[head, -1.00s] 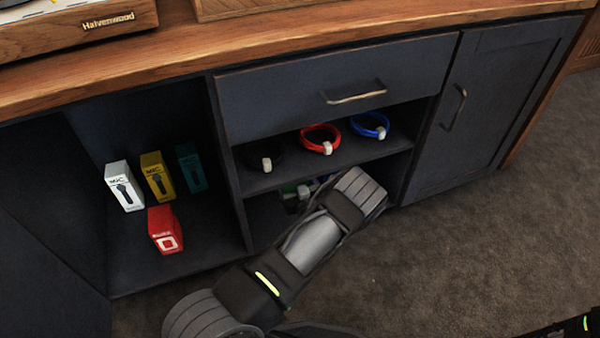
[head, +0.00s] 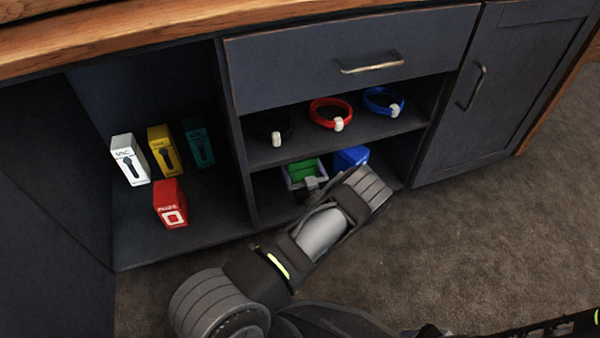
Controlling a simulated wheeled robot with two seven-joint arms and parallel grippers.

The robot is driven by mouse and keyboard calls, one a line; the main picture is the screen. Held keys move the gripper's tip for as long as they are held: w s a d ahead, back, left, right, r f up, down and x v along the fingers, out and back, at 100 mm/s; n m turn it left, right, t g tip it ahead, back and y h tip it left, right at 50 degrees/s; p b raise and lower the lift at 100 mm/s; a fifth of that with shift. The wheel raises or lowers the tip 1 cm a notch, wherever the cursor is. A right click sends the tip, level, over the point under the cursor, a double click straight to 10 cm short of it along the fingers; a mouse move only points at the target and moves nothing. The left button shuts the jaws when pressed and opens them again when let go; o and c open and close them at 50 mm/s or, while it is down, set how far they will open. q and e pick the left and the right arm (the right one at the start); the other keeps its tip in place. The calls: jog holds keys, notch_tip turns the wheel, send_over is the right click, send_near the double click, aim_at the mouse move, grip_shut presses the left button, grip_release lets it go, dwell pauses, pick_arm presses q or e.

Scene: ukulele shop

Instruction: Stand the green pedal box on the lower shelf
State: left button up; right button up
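A green box (head: 302,170) with pale grey edges around it is in the lower compartment below the drawer, at its left part. A small grey part, seemingly the end of my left gripper (head: 312,184), is right at its front side. My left forearm and wrist cross in front of this compartment and hide much of it. I cannot tell whether the fingers are shut on the green box or only beside it. The lower shelf (head: 268,200) shows bare at its left end. My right gripper is not visible; dark arm parts show along the bottom right edge.
A blue box (head: 350,157) stands right of the green one. Black (head: 274,133), red (head: 331,113) and blue (head: 384,101) ring-shaped items lie on the shelf above. The left bay holds white (head: 129,159), yellow (head: 163,151), teal (head: 200,143) and red (head: 170,204) boxes.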

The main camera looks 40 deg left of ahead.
pick_arm(q)
notch_tip(320, 180, down, 3)
jog(key=shift+f+b, duration=0.2)
jog(key=shift+b, duration=0.6)
jog(key=shift+r, duration=0.1)
jog(key=o, duration=1.8)
jog(key=shift+f, duration=0.2)
jog(key=shift+r, duration=0.15)
jog(key=shift+p+v, duration=2.2)
jog(key=shift+v, duration=3.85)
